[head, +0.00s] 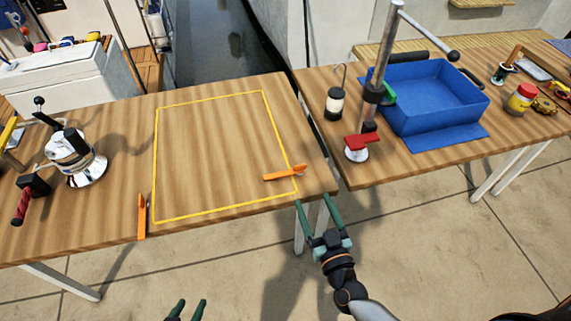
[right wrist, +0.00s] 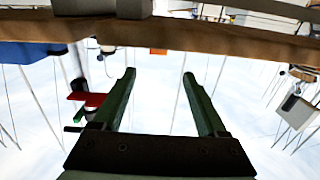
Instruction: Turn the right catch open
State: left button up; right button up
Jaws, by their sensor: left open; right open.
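The right catch (head: 284,173) is an orange lever at the front right corner of a yellow-outlined panel (head: 210,150) in the wooden table. It lies crosswise over the yellow line. The left catch (head: 141,217), also orange, lies lengthwise outside the front left corner. My right gripper (head: 313,201) is open and empty, just off the table's front right edge, apart from the right catch. In the right wrist view its green fingers (right wrist: 158,75) are spread, with a small orange patch (right wrist: 158,51) beyond them at the table edge. My left gripper (head: 189,302) is open at the bottom edge, mostly out of view.
A winch-like metal device (head: 75,160) and a red-handled tool (head: 27,200) are on the table's left. A second table holds a blue bin (head: 430,88), a metal post with a red clamp (head: 363,141) and a lantern (head: 335,103). A narrow gap separates the tables.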

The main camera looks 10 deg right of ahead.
aim_at(301, 167)
jog(key=w, duration=0.6)
jog(key=w+b, duration=0.1)
jog(key=w, duration=0.5)
jog(key=shift+w+a, duration=0.2)
jog(key=shift+w, duration=0.2)
jog(key=shift+c, duration=0.3)
grip_shut()
dwell(0.6)
